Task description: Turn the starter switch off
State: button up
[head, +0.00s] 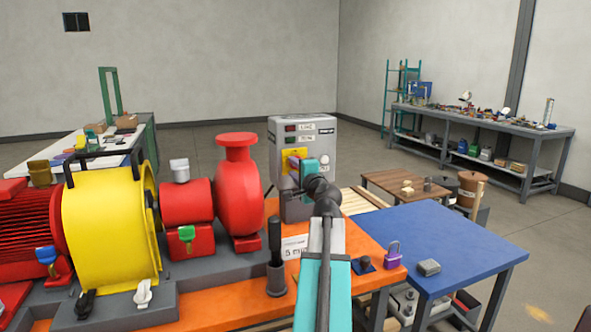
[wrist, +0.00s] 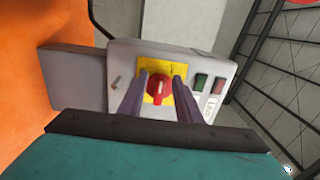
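The starter switch is a red rotary knob (wrist: 158,88) on a yellow plate (wrist: 178,69), on the front of a grey starter box (head: 318,135). My gripper (wrist: 161,78) is open, with one finger on each side of the knob. Narrow gaps seem to show between the fingers and the knob. In the head view the yellow plate (head: 289,156) is partly covered by my gripper (head: 294,163), and the knob is mostly hidden.
Red and dark green indicators (wrist: 199,82) sit beside the plate. A red pump (head: 239,190) and yellow guard (head: 110,230) stand left of my arm.

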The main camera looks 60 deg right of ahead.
jog(key=shift+s+a, duration=0.3)
jog(key=b+v, duration=0.7)
jog(key=v, duration=0.6)
dwell(0.6)
dwell(0.6)
